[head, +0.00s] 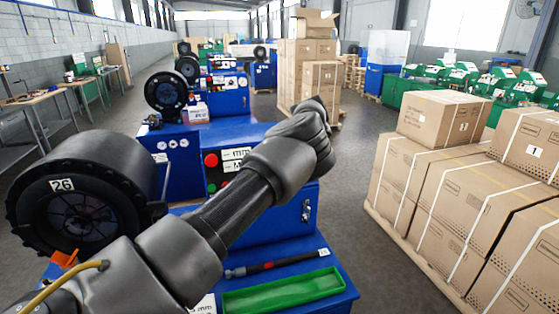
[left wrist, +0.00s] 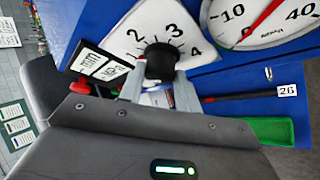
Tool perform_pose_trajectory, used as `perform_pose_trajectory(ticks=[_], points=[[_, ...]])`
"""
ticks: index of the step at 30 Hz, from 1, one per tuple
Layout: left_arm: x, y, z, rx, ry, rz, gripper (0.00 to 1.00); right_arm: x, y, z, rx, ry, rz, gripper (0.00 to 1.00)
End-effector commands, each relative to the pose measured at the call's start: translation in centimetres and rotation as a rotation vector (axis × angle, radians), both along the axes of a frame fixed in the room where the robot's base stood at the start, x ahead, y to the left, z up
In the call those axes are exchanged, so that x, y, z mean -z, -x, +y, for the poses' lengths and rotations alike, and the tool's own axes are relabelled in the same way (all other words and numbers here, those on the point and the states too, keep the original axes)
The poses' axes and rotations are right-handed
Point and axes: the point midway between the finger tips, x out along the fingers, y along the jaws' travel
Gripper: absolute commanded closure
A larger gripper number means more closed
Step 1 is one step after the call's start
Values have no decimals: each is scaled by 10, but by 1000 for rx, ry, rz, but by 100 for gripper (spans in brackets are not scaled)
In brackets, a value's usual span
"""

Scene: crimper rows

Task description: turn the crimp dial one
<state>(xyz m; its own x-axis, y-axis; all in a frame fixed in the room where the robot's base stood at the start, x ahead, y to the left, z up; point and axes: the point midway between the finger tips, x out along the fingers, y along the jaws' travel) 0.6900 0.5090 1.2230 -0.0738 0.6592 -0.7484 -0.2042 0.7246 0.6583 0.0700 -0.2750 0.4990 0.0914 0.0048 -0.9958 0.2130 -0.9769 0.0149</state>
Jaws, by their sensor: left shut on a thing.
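The crimp dial is a black knob (left wrist: 160,60) on a white plate (left wrist: 150,22) numbered up to 4, in the left wrist view. My left gripper (left wrist: 159,73) is shut on the knob, one grey finger on each side. I cannot tell which number the knob points to. In the head view my left arm reaches across the front of the nearest blue crimper (head: 270,222). The arm hides the dial and my fingertips there. My right gripper is in neither view.
A gauge (left wrist: 262,20) with a red needle sits beside the dial plate, and a red button (left wrist: 80,87) is on the other side. A green tray (head: 280,292) and a black-handled tool (head: 275,264) lie on the shelf below. Strapped cartons (head: 420,190) stand at right, across an open aisle.

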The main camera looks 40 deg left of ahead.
Motion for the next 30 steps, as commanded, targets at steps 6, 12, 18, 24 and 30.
perform_pose_trajectory(ticks=[6, 12, 18, 24, 30], points=[[-1, 2, 3, -109, 92, -131, 90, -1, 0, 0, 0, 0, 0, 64], [0, 3, 4, -184, 158, -223, 90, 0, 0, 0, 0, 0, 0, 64], [0, 3, 4, -234, 201, -286, 90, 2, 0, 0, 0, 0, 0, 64], [0, 4, 4, -260, 223, -315, 90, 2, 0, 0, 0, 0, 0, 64], [0, 4, 4, -266, 230, -324, 90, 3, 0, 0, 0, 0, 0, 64]])
